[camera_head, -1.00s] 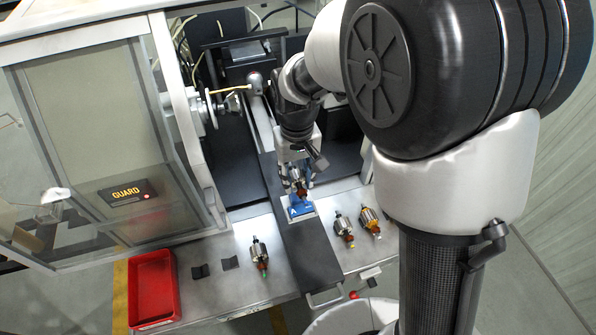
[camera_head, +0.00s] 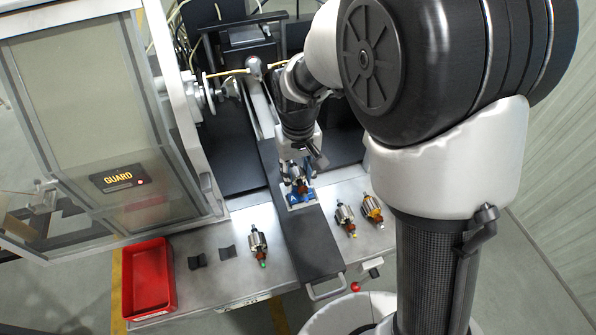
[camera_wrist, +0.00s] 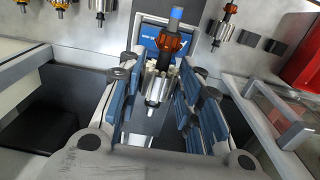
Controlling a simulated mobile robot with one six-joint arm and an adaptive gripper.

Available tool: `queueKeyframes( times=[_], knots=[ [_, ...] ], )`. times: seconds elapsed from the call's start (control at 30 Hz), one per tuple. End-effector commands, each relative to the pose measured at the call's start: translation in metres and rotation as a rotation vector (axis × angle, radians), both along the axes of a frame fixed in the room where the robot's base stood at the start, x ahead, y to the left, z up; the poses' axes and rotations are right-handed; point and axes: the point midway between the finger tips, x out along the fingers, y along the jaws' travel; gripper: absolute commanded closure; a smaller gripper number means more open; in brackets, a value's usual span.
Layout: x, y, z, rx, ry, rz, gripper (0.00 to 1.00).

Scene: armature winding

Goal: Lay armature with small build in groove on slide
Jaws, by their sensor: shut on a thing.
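My gripper (camera_head: 301,183) is shut on an armature (camera_wrist: 158,85) above the slide. The armature has a silver core, a copper-coloured commutator and a blue shaft tip. It lies between the blue finger pads in the wrist view. The dark slide (camera_head: 312,243) runs front to back, with a blue block (camera_head: 297,199) on it just below my gripper. The block's labelled face also shows in the wrist view (camera_wrist: 146,35), behind the armature. The groove is hidden by the armature and fingers, and I cannot tell whether the armature touches the block.
A green-tipped armature (camera_head: 257,241) lies left of the slide. Two more armatures (camera_head: 345,217) (camera_head: 373,208) lie right of it. Small dark V-blocks (camera_head: 228,252) and a red tray (camera_head: 149,280) are farther left. The guard door (camera_head: 110,150) stands at the left, beside the winding machine.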

Motion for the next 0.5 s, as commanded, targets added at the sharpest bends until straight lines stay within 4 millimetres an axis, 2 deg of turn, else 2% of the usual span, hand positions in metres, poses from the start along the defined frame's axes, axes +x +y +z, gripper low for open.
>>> queueKeyframes(
  times=[0.5],
  knots=[
    [0.0000, 0.0000, -0.0073, 0.000, 0.000, 0.000, 0.96]
  ],
)
